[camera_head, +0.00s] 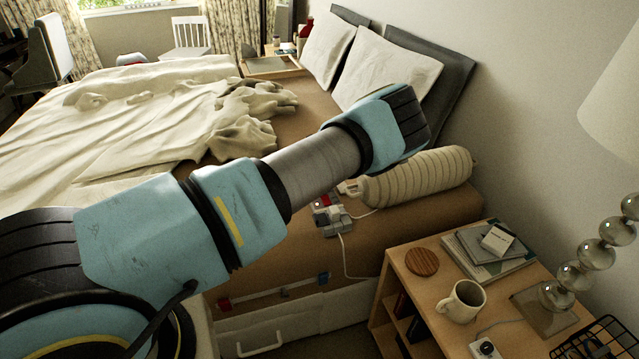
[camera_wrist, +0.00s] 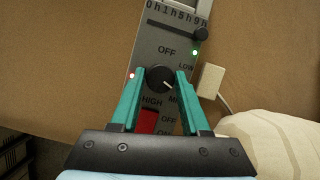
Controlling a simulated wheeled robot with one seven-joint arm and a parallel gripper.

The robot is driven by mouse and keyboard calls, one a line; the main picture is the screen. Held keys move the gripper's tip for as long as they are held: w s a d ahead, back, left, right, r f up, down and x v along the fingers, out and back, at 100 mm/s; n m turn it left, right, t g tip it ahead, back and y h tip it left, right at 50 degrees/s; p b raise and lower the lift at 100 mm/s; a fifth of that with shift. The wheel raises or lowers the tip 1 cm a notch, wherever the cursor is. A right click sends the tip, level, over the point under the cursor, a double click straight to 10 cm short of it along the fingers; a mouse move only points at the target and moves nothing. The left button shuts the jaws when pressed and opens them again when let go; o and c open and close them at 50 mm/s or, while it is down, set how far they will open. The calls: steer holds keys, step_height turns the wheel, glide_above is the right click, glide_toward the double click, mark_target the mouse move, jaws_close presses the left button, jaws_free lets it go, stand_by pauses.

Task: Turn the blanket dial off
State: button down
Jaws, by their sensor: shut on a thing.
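The blanket controller is a grey panel (camera_wrist: 148,52) on the brown bed surface in the wrist view. Its round black dial (camera_wrist: 160,77) has a pale mark pointing down right toward MED. OFF is printed above the dial, LOW to the right and HIGH at lower left. My gripper (camera_wrist: 160,76) has its teal fingers shut on the dial, one on each side. A red switch (camera_wrist: 147,121) lies below the dial, partly between the fingers. In the head view a small grey control unit (camera_head: 334,219) lies near the bed's edge; my gripper's fingers do not show there.
A black slider (camera_wrist: 176,30) lies above the dial. A white plug-like block (camera_wrist: 211,80) with a cord is close on the right. In the head view a ribbed cream roll (camera_head: 420,178) lies behind the unit. A nightstand (camera_head: 398,262) holds a mug (camera_head: 462,301) and books.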

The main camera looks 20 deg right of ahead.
steer(key=n+b, duration=0.1)
steer(key=n+y+b, duration=0.1)
steer(key=n+b, duration=0.2)
steer(key=b, duration=0.1)
steer(key=shift+d+f+n+y, duration=0.2)
steer(key=shift+f+n+y, duration=0.1)
steer(key=shift+y, duration=0.1)
steer(key=n+y+b, duration=0.1)
steer(key=n+b, duration=0.1)
steer(key=n+g+b, duration=0.1)
steer(key=n+b, duration=0.2)
steer(key=shift+w+d+y, duration=0.1)
steer(key=shift+y, duration=0.3)
steer(key=n+g+b, duration=0.1)
steer(key=n+b, duration=0.2)
steer(key=n+g+y+b, duration=0.1)
steer(key=n+b, duration=0.2)
steer(key=shift+w+n+g, duration=0.15)
steer(key=shift+n+g, duration=0.25)
steer(key=n+g+b, duration=0.1)
steer(key=n+b, duration=0.2)
steer(key=shift+r+n, duration=0.15)
steer(key=shift+n, duration=0.15)
steer(key=shift+r+n+g+b, duration=0.1)
steer(key=shift+n+g+b, duration=0.3)
steer(key=shift+n, duration=0.1)
steer(key=shift+c, duration=1.9)
jaws_free()
